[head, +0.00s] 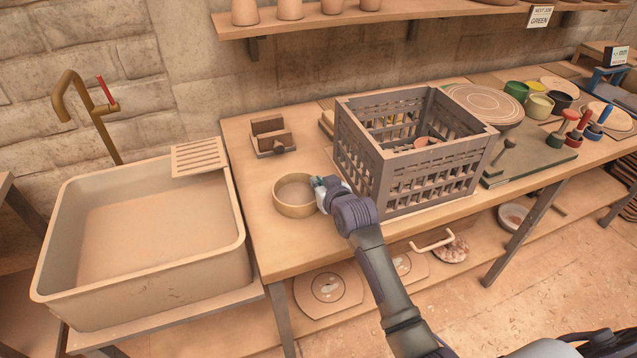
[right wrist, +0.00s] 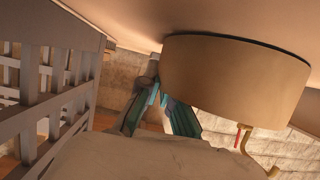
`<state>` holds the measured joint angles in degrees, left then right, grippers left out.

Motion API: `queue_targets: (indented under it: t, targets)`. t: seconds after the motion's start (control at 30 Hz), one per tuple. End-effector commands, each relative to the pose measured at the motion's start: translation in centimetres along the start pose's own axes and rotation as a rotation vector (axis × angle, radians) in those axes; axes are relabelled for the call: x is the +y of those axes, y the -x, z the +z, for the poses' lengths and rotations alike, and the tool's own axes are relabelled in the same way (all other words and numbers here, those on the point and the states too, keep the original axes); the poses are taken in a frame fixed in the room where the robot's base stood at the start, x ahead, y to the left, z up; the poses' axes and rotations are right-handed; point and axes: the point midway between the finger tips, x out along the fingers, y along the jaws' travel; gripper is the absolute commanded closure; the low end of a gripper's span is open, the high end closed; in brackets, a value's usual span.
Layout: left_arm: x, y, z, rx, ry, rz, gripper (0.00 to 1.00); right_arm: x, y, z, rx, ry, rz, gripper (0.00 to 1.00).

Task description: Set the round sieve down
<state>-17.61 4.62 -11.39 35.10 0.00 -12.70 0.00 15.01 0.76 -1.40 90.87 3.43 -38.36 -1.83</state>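The round sieve (head: 294,210), a shallow tan ring, is level at the bench top, left of the grey crate. In the right wrist view its outer wall (right wrist: 235,80) fills the upper right, close against the bench surface with a dark line along that edge. I cannot tell whether a thin gap is left. My right gripper (head: 321,184) is at the sieve's right rim. Its teal fingers (right wrist: 160,98) come close together beside the wall in the wrist view; whether they pinch the rim is unclear. My left gripper is out of view.
The slatted crate (head: 400,190) stands close to the right of my right gripper. A small wooden block holder (head: 270,136) is behind the sieve. The sink (head: 140,275) is to the left. Bare bench (head: 262,243) shows around the sieve's left and front.

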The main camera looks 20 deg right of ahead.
Motion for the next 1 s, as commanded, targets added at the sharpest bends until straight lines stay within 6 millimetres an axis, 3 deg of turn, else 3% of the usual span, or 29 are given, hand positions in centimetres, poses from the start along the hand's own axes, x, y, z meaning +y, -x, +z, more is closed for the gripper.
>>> queue_targets:
  t: [0.1, 0.2, 0.3, 0.67, 0.77, 1.0]
  targets:
    - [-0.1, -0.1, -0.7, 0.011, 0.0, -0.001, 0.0, 0.0, -0.1, 0.3, 0.0, 0.0, 0.0, 1.0]
    - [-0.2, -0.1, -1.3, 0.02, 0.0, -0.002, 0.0, 0.0, -0.1, 0.3, -0.001, 0.0, 0.0, 0.81]
    - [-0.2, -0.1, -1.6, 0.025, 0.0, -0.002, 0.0, 0.0, -0.1, 0.3, -0.001, 0.0, 0.0, 0.69]
    - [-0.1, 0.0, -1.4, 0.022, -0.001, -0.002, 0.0, 0.0, 0.3, -0.1, 0.001, 0.0, 0.0, 0.69]
    - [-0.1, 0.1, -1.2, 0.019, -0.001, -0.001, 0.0, 0.0, 1.6, 0.1, 0.0, 0.0, 0.0, 0.69]
    - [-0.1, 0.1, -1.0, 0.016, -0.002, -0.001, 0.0, 0.0, 6.8, 0.1, 0.0, 0.002, 0.0, 0.69]
